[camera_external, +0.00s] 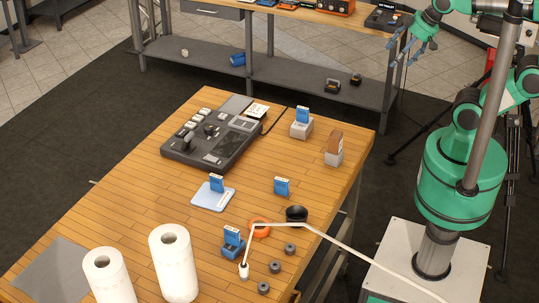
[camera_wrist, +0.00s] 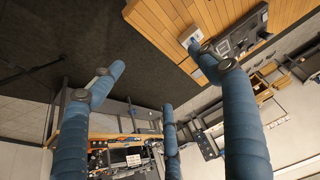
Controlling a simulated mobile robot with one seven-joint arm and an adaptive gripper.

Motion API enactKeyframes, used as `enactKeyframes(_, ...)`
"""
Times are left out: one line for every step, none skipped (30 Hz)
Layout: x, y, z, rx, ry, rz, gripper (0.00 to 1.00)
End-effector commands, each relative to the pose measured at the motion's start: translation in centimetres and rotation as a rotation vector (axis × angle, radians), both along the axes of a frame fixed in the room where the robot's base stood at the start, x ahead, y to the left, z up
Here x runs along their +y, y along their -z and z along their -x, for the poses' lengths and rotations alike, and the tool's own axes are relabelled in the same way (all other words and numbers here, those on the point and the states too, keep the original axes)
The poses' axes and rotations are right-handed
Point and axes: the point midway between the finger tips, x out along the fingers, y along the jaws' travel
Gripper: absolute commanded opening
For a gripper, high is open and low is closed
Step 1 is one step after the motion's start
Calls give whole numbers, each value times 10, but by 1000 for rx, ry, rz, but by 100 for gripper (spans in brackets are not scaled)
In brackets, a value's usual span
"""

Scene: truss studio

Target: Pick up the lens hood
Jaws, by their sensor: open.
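The lens hood looks to be the short black cup-shaped piece (camera_external: 297,214) near the right edge of the wooden table, beside an orange ring (camera_external: 259,228). A white cable runs close by it. My gripper (camera_external: 408,52) is at the top right of the external view, raised and far from the hood, beyond the table's far right corner. Its blue fingers are spread and empty, as the wrist view (camera_wrist: 155,75) also shows. I cannot make out the hood in the wrist view.
The wooden table (camera_external: 135,185) carries a black control panel (camera_external: 212,132), several blue cards on small blocks, two white paper rolls (camera_external: 173,262) and several small grey cylinders (camera_external: 275,267). A workbench with shelves (camera_external: 290,80) stands behind. Dark floor separates them.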

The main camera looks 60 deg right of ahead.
Motion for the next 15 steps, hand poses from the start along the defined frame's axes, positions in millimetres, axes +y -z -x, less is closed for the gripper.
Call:
enactKeyframes(1, 0, -1, 1, -1, 0, 75)
enactKeyframes(1, -1, -2, 2, -3, -1, 75)
enactKeyframes(3, -1, -4, 3, -5, -2, 75)
enactKeyframes(4, -2, -5, 5, -7, -2, 75)
enactKeyframes(5, -2, -7, 7, -10, -4, 75)
enactKeyframes(8, -3, -11, 12, -14, -5, 75)
enactKeyframes(11, -3, -14, 17, -18, -6, 75)
enactKeyframes(14, -4, -18, 21, -23, -8, 75)
enactKeyframes(18, -5, -24, 27, -29, -10, 75)
enactKeyframes(22, -6, -29, 33, -35, -13, 75)
enactKeyframes(27, -7, -35, 38, -43, -14, 75)
enactKeyframes(34, -7, -43, 48, -51, -17, 75)
enactKeyframes(40, -8, -49, 54, -58, -20, 75)
enactKeyframes(47, -8, -56, 62, -66, -21, 75)
enactKeyframes(56, -9, -65, 71, -76, -24, 75)
